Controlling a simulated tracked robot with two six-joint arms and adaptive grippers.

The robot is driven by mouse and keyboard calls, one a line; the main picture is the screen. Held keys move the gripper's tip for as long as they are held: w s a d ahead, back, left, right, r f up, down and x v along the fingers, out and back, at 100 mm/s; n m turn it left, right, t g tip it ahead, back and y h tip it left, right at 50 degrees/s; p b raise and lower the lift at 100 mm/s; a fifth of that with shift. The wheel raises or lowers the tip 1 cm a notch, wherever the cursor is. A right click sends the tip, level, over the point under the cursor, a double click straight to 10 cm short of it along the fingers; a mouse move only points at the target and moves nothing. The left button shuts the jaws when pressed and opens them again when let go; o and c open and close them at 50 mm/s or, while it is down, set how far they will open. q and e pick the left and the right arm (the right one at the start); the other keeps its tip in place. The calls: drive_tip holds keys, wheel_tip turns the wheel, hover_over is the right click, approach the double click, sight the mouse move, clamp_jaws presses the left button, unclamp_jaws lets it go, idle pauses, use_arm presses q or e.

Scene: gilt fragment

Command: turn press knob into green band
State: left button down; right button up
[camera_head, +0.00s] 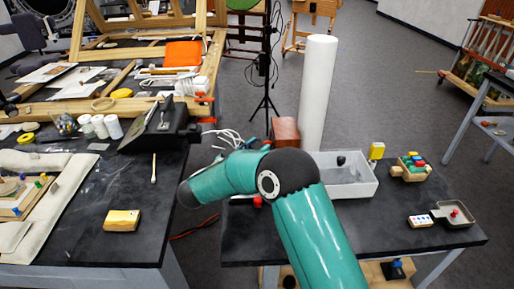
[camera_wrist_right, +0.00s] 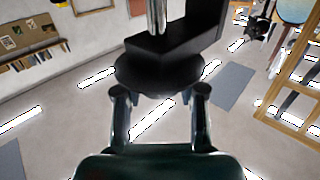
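A black sloped device (camera_head: 158,128) stands at the back right of the left table, with a small light upright part on its face. I cannot tell whether it is the press, and I can make out no knob with a green band. My teal right arm comes in from the bottom and bends left over the gap between the tables. Its gripper is not clear in the head view. My left gripper is not in view.
The left table holds a yellow block (camera_head: 122,220), white jars (camera_head: 100,127) and a wooden frame. The right table holds a grey bin (camera_head: 352,183), a white cylinder (camera_head: 317,90), a block tray (camera_head: 411,172) and a grey dish (camera_head: 440,211). A tripod stands behind.

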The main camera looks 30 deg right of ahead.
drive_tip(key=shift+c, duration=1)
drive_tip(key=shift+s+t, duration=0.1)
drive_tip(key=shift+t, duration=0.2)
drive_tip(key=shift+n+t, duration=0.3)
drive_tip(key=shift+n, duration=0.2)
drive_tip(key=o, duration=1.2)
drive_tip(key=shift+c, duration=0.2)
drive_tip(key=shift+a, duration=0.1)
